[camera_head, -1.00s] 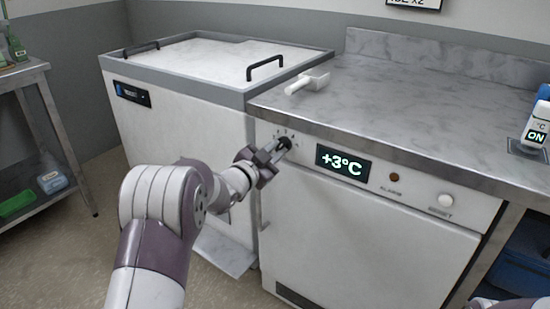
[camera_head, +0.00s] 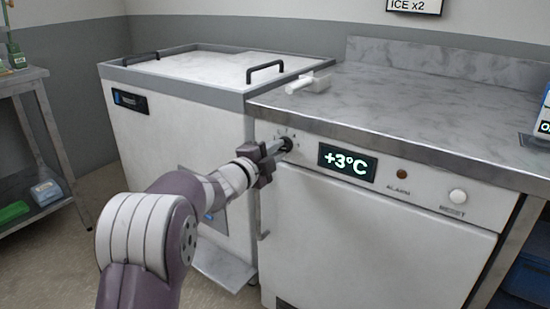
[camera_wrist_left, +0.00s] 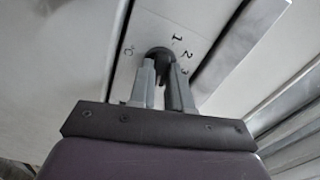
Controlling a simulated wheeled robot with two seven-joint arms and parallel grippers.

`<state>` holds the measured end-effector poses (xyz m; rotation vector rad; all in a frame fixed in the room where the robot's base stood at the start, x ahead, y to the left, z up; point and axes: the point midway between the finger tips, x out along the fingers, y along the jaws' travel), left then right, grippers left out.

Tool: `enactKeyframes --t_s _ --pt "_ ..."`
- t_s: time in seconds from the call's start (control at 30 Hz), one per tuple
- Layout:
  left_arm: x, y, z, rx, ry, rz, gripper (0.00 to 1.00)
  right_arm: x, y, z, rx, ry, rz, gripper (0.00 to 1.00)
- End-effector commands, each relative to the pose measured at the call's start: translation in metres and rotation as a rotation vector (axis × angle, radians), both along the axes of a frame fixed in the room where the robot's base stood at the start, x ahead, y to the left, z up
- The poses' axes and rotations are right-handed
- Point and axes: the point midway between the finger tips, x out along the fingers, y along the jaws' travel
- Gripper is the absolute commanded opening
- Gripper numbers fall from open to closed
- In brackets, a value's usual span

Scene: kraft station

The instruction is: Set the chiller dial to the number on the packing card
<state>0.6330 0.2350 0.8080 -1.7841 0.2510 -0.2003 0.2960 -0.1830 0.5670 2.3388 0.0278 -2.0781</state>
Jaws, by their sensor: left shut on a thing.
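The chiller dial (camera_head: 286,143) is a small dark knob on the chiller's front panel, left of the display (camera_head: 346,162), which reads +3°C. In the left wrist view the dial (camera_wrist_left: 160,54) has the marks 0, 1, 2 and 3 around it. My left gripper (camera_head: 279,148) is shut on the dial; its fingers also show in the wrist view (camera_wrist_left: 163,82). The fingers hide part of the knob, and I cannot tell which number it points to. The card (camera_head: 414,5) on the wall is cut off at the top; "ICE x2" is readable. My right gripper is not in view.
An alarm lamp (camera_head: 402,174) and a white reset button (camera_head: 457,196) sit right of the display. A white scoop (camera_head: 308,83) lies on the marble counter (camera_head: 400,100). A white chest with black handles (camera_head: 180,110) stands left. A metal shelf (camera_head: 30,80) is at far left.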

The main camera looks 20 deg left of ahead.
Motion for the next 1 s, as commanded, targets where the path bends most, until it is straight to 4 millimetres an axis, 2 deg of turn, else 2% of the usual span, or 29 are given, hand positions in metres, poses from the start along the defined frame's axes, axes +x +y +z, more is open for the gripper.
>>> enactKeyframes --t_s 0.2,0.7,0.73,0.8,1.0 --pt "-0.0002 -0.0001 -0.003 0.051 -0.01 0.0 0.0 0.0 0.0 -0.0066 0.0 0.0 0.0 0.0" --pt "-0.0002 -0.0002 -0.0022 0.067 -0.014 -0.001 0.0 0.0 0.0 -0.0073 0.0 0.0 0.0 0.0" --pt "-0.0002 -0.0002 -0.0023 0.067 -0.014 -0.001 0.24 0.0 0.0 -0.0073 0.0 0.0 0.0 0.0" --pt "-0.0001 -0.0001 -0.002 0.066 -0.015 -0.001 0.44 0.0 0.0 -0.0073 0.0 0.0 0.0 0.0" --pt "-0.0001 -0.0001 -0.001 0.065 -0.017 0.0 0.44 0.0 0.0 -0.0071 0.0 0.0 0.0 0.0"
